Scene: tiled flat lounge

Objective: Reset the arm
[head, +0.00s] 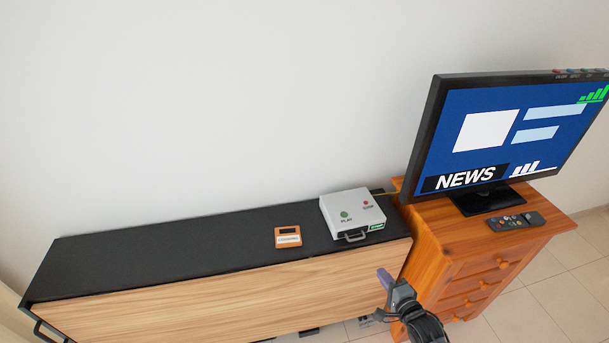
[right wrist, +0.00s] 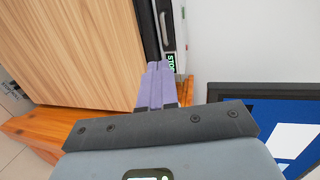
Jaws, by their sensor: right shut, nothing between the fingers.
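My right gripper (head: 385,279) is at the bottom of the head view, in front of the gap between the long low cabinet (head: 170,308) and the orange wooden drawer unit (head: 470,250). Its purple fingers are together and empty. They also show in the right wrist view (right wrist: 156,84), pointing towards the cabinet's dark top edge. My right arm comes in from the bottom edge. My left gripper is not in the head view.
A white box (head: 350,205) with PLAY and STOP buttons and a small orange device (head: 287,236) sit on the cabinet's black top. A television (head: 510,130) showing NEWS and a remote (head: 516,221) stand on the drawer unit. The cabinet top's left part is clear.

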